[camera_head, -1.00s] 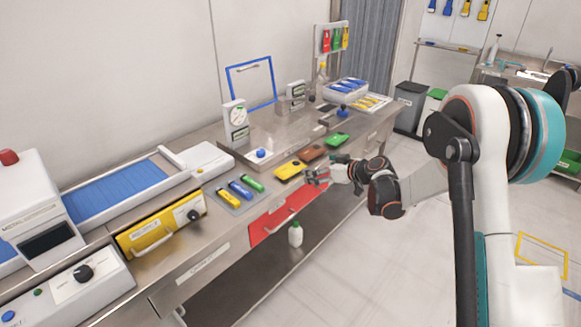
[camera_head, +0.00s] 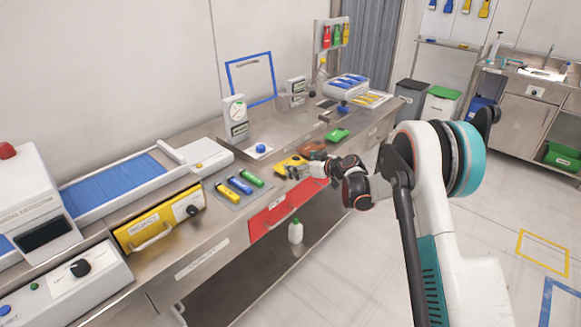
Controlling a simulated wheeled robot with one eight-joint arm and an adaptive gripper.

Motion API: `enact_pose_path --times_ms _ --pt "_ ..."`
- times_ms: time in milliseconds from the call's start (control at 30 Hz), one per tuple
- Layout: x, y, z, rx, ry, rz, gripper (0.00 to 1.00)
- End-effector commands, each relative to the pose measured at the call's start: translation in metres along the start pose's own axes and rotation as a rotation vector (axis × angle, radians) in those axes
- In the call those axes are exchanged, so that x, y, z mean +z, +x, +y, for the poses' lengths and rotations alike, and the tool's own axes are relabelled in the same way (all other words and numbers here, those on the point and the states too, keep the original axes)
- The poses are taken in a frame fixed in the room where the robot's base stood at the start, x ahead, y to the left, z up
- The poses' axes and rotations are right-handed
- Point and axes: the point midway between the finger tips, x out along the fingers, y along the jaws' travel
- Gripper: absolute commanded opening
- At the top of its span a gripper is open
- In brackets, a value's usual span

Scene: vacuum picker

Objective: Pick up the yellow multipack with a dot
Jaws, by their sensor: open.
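The yellow multipack (camera_head: 286,163) lies flat on the steel bench, left of a brown pack (camera_head: 312,147) and a green pack (camera_head: 338,134). A dot on it is too small to make out. My gripper (camera_head: 292,172) is open at the near right edge of the yellow multipack and hides part of it. I cannot tell whether the fingers touch it or how high they are above the bench.
A grey mat with blue (camera_head: 240,185), yellow (camera_head: 226,193) and green (camera_head: 251,178) tools lies to the left. A blue knob (camera_head: 261,148) stands behind. A red drawer front (camera_head: 272,217) is below the bench edge.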

Motion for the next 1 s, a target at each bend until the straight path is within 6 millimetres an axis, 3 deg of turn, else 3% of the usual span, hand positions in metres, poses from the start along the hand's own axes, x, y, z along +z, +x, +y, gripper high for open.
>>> enact_pose_path --times_ms 300,567,700,1000 --pt "0.002 0.043 0.001 -0.001 -0.001 0.001 1.0" --pt "0.0 0.046 0.001 0.0 0.0 0.0 1.0" --pt "0.0 0.046 0.001 -0.001 0.0 0.0 0.68" --pt "-0.001 0.046 0.001 0.0 0.0 0.0 0.66"
